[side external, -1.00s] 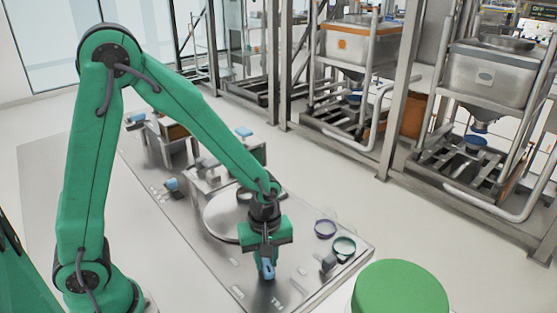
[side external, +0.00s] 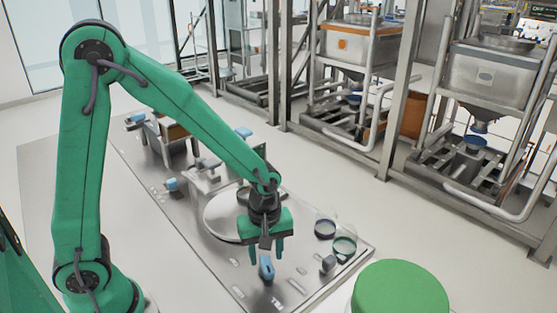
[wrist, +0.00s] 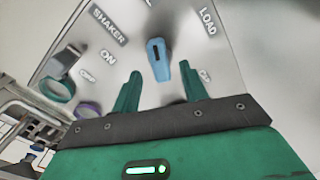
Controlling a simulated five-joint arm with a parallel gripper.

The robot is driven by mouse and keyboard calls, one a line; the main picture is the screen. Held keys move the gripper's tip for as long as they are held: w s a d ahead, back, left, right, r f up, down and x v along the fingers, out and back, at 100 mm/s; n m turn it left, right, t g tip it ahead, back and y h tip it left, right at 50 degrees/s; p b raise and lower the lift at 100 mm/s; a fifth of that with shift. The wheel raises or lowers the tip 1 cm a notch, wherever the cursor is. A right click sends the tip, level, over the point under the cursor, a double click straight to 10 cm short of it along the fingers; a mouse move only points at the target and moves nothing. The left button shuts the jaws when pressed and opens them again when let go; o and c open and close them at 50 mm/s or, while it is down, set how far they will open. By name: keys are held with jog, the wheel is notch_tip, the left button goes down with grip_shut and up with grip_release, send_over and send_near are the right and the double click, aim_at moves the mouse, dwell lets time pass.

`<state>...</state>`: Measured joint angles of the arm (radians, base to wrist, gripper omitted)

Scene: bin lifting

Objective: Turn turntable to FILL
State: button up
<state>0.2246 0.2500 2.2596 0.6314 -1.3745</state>
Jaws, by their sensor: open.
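A blue knob (side external: 266,268) stands on the grey metal panel (side external: 240,278) near its front end. In the wrist view the knob (wrist: 158,62) is upright in the picture, with a dark line on its upper part. The word LOAD is printed to its upper right; another label by the right finger is too blurred to read. My gripper (side external: 265,254) is open and empty above the knob. In the wrist view its fingers (wrist: 159,75) are apart, one on either side of the knob's lower end, not touching it. The round grey turntable disc (side external: 222,215) lies behind my gripper.
Two ring-shaped parts, purple (side external: 325,229) and green (side external: 344,245), stand to the right, with a small grey knob (side external: 329,263) near them. The wrist view shows SHAKER, ON and OFF labels on the left. A green drum (side external: 400,290) stands at front right.

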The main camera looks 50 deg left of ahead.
jog(key=shift+r, duration=2.9)
jog(key=shift+r, duration=0.1)
notch_tip(320, 180, up, 8)
jog(key=m+t, duration=0.3)
jog(key=m, duration=0.3)
send_over(264, 262)
jog(key=s+a, duration=0.3)
jog(key=s+a+r+m+t, duration=0.2)
jog(key=s+a+r+m, duration=0.2)
jog(key=s+m, duration=0.3)
jog(key=shift+r+t, duration=0.3)
jog(key=shift+r, duration=0.45)
